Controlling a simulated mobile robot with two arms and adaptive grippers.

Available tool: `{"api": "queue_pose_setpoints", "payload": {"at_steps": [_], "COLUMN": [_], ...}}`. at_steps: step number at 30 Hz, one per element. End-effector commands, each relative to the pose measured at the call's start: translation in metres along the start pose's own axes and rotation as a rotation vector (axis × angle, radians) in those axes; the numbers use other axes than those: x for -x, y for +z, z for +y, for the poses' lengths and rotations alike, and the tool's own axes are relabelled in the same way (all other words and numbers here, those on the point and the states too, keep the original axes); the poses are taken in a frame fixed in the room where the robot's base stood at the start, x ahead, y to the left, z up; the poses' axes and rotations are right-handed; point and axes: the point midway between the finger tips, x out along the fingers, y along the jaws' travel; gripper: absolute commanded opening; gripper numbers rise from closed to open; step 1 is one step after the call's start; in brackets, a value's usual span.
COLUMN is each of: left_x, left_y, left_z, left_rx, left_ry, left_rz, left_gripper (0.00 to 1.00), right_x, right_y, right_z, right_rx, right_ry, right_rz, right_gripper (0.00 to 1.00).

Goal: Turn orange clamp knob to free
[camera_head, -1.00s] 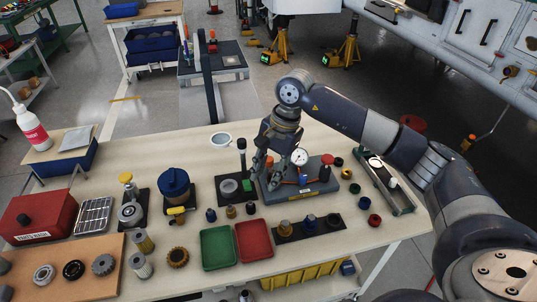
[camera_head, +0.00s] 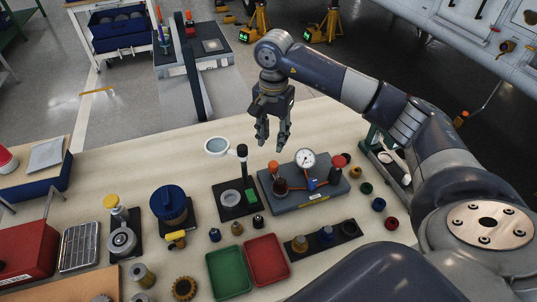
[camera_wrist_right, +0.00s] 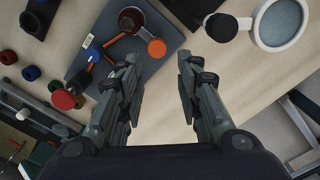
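The orange clamp knob (camera_head: 273,165) sits at the left end of a grey fixture (camera_head: 318,200) on the bench. The fixture also carries a round white dial gauge (camera_head: 305,158), a blue part and a red knob (camera_head: 338,161). In the right wrist view the orange knob (camera_wrist_right: 157,48) shows ahead, between the lines of the two fingers. My right gripper (camera_head: 273,138) points down, open and empty, above and behind the fixture, apart from the knob. It also shows open in the wrist view (camera_wrist_right: 158,65). My left gripper is not in view.
A black stand with a tall post (camera_head: 242,165) is just left of the fixture, near a round magnifier (camera_head: 217,147). Green (camera_head: 229,272) and red (camera_head: 266,259) trays lie in front. Small coloured knobs stand to the right. The bench behind the fixture is largely clear.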

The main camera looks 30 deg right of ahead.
Motion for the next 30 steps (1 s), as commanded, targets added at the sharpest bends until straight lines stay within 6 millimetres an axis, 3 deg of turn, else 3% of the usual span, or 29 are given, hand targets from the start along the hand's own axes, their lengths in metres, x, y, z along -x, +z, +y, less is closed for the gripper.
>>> {"api": "queue_pose_setpoints", "payload": {"at_steps": [9, 15, 21, 27, 30], "left_x": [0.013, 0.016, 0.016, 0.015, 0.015], "left_y": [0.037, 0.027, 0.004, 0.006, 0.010], "left_z": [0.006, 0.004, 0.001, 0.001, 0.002], "left_rx": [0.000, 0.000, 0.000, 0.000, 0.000], "left_ry": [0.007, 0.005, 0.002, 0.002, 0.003], "left_rz": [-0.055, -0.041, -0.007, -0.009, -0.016], "left_gripper": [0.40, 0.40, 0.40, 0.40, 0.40], "right_x": [-0.060, -0.086, -0.094, -0.095, -0.095], "right_y": [0.001, 0.001, 0.000, 0.000, 0.000], "right_z": [0.001, 0.001, 0.000, 0.000, 0.000], "right_rx": [-0.001, 0.000, 0.000, 0.000, 0.000], "right_ry": [0.004, 0.001, -0.001, -0.001, -0.001], "right_rz": [-0.003, -0.002, 0.001, 0.001, 0.001], "right_gripper": [0.33, 0.33, 0.33, 0.33, 0.12]}}
